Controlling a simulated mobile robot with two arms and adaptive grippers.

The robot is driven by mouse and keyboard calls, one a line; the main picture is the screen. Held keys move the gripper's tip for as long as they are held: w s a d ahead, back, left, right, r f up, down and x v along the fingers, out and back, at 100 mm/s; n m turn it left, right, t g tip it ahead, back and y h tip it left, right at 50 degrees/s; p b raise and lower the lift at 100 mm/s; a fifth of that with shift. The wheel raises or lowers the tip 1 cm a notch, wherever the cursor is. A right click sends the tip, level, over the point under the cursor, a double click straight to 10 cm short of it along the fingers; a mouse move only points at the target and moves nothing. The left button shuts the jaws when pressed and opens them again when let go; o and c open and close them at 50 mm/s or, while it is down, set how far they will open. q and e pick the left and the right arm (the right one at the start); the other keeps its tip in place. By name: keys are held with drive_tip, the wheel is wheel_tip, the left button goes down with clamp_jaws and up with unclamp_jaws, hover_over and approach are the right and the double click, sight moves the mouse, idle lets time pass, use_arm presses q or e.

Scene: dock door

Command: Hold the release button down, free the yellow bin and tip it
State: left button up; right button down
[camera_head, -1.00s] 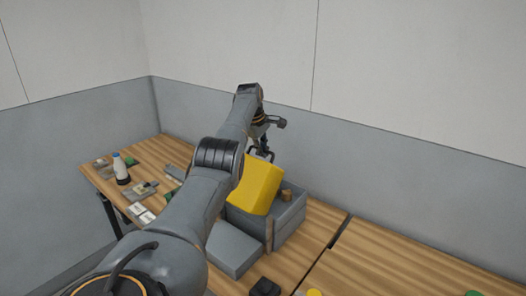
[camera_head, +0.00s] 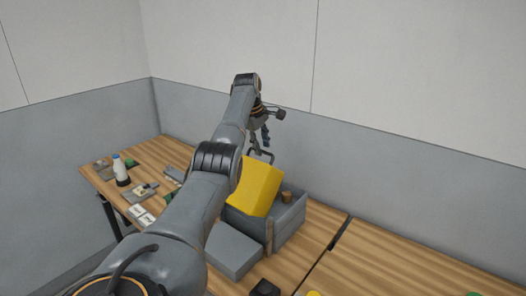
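The yellow bin (camera_head: 259,188) is tilted in a grey open-topped box (camera_head: 288,224) on the wooden table, with a dark handle (camera_head: 260,155) at its top. My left gripper (camera_head: 260,143) is just above the handle. Its fingers look apart, with nothing seen between them, though they are small and partly behind my arm. My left arm hides part of the bin's left side. Which item is the release button is unclear; a yellow round piece (camera_head: 313,293) is cut off at the bottom edge. My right gripper is not in view.
A grey block (camera_head: 233,250) stands in front of the box, with a black item (camera_head: 264,288) nearer. A small brown piece (camera_head: 287,196) shows in the box. The right tabletop (camera_head: 390,258) is mostly clear.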

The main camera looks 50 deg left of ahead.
use_arm(q)
drive_tip(key=v, duration=0.8)
drive_tip(key=shift+r, duration=0.4)
drive_tip(key=shift+s+f, duration=0.1)
